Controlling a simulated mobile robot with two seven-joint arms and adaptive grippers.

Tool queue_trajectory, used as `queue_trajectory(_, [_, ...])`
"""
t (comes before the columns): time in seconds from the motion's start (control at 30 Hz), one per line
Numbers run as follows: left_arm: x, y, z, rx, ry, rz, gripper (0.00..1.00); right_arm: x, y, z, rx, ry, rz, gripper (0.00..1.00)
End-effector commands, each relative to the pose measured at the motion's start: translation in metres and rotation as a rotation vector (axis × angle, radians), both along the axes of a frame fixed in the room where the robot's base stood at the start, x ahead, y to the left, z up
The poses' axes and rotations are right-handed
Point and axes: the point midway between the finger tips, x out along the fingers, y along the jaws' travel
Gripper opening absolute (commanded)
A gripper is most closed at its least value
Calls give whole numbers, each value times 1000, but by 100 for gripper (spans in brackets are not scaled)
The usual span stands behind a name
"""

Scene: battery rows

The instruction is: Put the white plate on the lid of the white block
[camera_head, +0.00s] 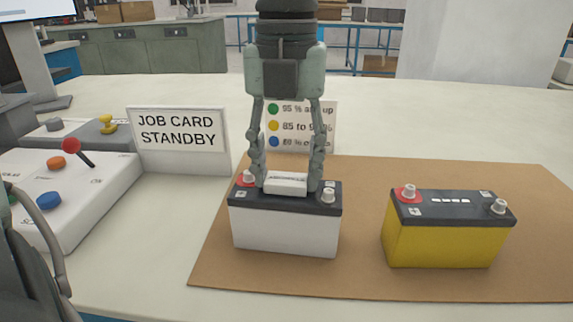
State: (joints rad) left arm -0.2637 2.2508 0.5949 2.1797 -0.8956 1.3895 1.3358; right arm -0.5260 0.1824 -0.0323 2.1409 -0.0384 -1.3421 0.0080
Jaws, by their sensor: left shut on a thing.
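The white block (285,231) is a battery with a white body and a black lid (300,198). It stands upright near the left part of the brown mat. Its lid has a terminal with a red base at the left and a bare grey terminal (328,195) at the right. My left gripper (286,181) points straight down over this lid, shut on the small white plate (286,188). The plate is level between the two terminals, at the lid; I cannot tell whether it touches. The fingers partly hide the red-based terminal.
A yellow battery (440,241) with a black lid stands at the right on the brown mat (365,275). A job card sign (178,132) and a colour legend card (328,110) stand behind. A white control box (95,185) with a red-knobbed lever is at left.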

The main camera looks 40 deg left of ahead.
Motion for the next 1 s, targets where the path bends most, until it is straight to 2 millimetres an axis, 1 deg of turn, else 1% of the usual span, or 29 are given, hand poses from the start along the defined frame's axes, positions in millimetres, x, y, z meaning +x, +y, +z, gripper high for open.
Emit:
queue_trajectory(0.07, [0, 0, -2, 0, 0, 0, 28, 0, 0, 2, -1, 0, 0, 52])
queue_trajectory(0.2, [0, 0, -3, 0, 0, 0, 28, 3, 2, 11, -1, -14, 1, 52])
queue_trajectory(0.23, [0, 0, -2, 0, 0, 0, 50, 3, 2, 14, -1, -18, 1, 52])
queue_trajectory(0.3, [0, 0, -2, 0, 0, 0, 56, 4, 2, 17, 0, -23, 2, 52])
queue_trajectory(0.67, [0, 0, 1, 0, 0, 0, 56, -1, 1, 14, -1, -11, 1, 52])
queue_trajectory(0.7, [0, 0, 3, 0, 0, 0, 56, -2, 0, 7, -1, -1, 0, 52])
queue_trajectory(0.73, [0, 0, 5, 0, -1, 0, 56, -2, 0, -1, 1, 4, 0, 52])
queue_trajectory(0.77, [1, 0, 10, 2, -4, 1, 56, -2, 0, -3, 0, 6, 0, 52])
queue_trajectory(0.9, [1, 0, 40, 1, -6, 2, 56, 1, 0, -1, 2, -2, 1, 52])
queue_trajectory(1.0, [1, 0, 63, 2, -6, 2, 56, 1, 0, -4, 4, 1, 1, 52])
